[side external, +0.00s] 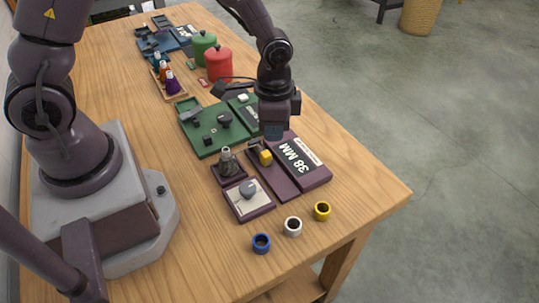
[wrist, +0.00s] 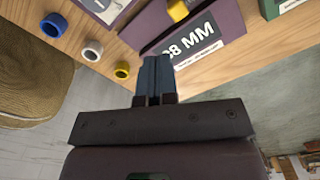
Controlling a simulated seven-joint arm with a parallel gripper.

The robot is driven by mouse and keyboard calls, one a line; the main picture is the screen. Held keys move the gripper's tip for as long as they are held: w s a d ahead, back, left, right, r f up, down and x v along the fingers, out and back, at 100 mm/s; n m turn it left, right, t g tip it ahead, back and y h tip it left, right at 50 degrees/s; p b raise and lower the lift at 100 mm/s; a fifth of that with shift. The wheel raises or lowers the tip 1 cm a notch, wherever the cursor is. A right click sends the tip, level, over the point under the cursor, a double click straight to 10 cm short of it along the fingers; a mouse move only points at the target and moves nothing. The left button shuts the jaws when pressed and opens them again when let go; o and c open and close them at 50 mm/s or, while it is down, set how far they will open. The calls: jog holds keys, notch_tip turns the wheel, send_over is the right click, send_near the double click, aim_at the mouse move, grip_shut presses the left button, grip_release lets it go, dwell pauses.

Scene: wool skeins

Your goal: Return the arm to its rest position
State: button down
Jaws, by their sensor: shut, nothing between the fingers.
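My gripper (side external: 273,130) hangs over the wooden table in the side external view, above the far end of the purple box labelled 38 MM (side external: 296,160). In the wrist view its blue fingers (wrist: 155,76) are together with nothing between them. They overlap the edge of the 38 MM box (wrist: 195,38) in that view; I cannot tell the exact height above it. A yellow piece (side external: 265,157) sits on the purple tray beside the label and also shows in the wrist view (wrist: 177,10).
Blue (side external: 261,243), white (side external: 293,226) and yellow (side external: 322,210) rings lie near the table's front edge. A green board (side external: 205,143), a purple tray with a grey knob (side external: 240,208), red (side external: 219,65) and green (side external: 203,46) canisters and a bottle rack (side external: 160,84) stand around. Bare table (side external: 200,240) lies front left.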

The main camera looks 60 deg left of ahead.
jog(key=s+a+r+n+t, duration=0.2)
jog(key=s+r, duration=0.4)
jog(key=r, duration=0.5)
jog(key=s+a+r+n+t, duration=0.2)
jog(key=s+r, duration=0.5)
jog(key=r, duration=0.5)
jog(key=shift+s+a+r+n+t, duration=0.35)
jog(key=shift+n+t, duration=0.45)
jog(key=shift+n, duration=0.2)
